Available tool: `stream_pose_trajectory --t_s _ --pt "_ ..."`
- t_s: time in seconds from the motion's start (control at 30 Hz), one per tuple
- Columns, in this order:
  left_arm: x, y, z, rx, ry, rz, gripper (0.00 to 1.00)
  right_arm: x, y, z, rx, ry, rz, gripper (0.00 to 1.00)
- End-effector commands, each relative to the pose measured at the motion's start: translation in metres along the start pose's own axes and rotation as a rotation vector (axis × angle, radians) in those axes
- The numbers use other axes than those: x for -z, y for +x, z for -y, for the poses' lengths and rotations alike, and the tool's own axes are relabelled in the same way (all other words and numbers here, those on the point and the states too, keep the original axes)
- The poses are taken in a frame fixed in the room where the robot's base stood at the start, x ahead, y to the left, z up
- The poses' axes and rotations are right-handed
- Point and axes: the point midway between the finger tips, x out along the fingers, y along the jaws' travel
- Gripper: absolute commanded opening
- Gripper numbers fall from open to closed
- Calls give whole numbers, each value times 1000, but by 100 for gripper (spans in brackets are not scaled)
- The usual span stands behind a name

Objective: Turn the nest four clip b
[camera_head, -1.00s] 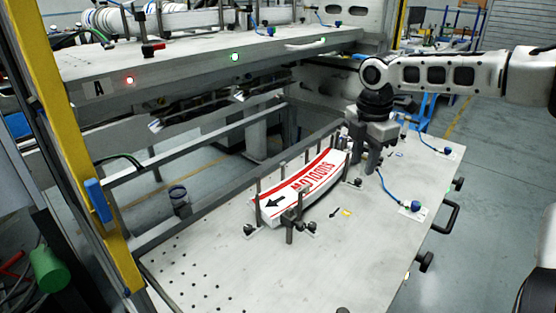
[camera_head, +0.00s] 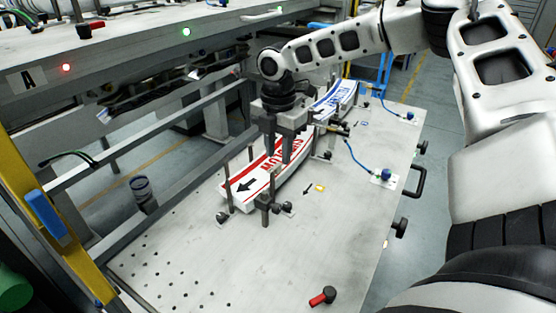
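A white label stack with red lettering (camera_head: 250,177) lies in a nest of upright posts on the grey table. A black clip (camera_head: 263,206) stands at its front edge, beside the printed arrow on the table. Another dark clip (camera_head: 338,128) is near a second stack with blue lettering (camera_head: 340,97). No nest number is readable, so I cannot tell which clip is nest four clip b. My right gripper (camera_head: 281,156) points down over the far part of the red-lettered stack, fingers apart and apparently empty. It hides part of that stack. My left gripper is out of view.
A lever with a red end (camera_head: 322,297) sits at the table's front. Blue cables run to fittings (camera_head: 386,175) on the right, near a black handle (camera_head: 416,180). A yellow post (camera_head: 50,215) and rails border the left. The near table (camera_head: 225,265) is mostly clear.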

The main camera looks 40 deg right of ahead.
Motion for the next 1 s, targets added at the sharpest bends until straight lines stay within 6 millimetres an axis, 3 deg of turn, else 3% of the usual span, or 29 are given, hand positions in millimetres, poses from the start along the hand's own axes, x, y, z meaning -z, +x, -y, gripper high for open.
stream_pose_trajectory --t_s 0.2,0.57,0.6,0.7,1.0 --pt "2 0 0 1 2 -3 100 0 27 0 0 1 1 31" --pt "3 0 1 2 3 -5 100 0 33 0 -2 1 1 31" --pt "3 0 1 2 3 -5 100 0 33 0 -1 1 1 28" --pt "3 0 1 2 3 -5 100 0 32 0 -1 1 1 0" --pt "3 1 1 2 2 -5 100 0 32 0 -2 11 0 0"
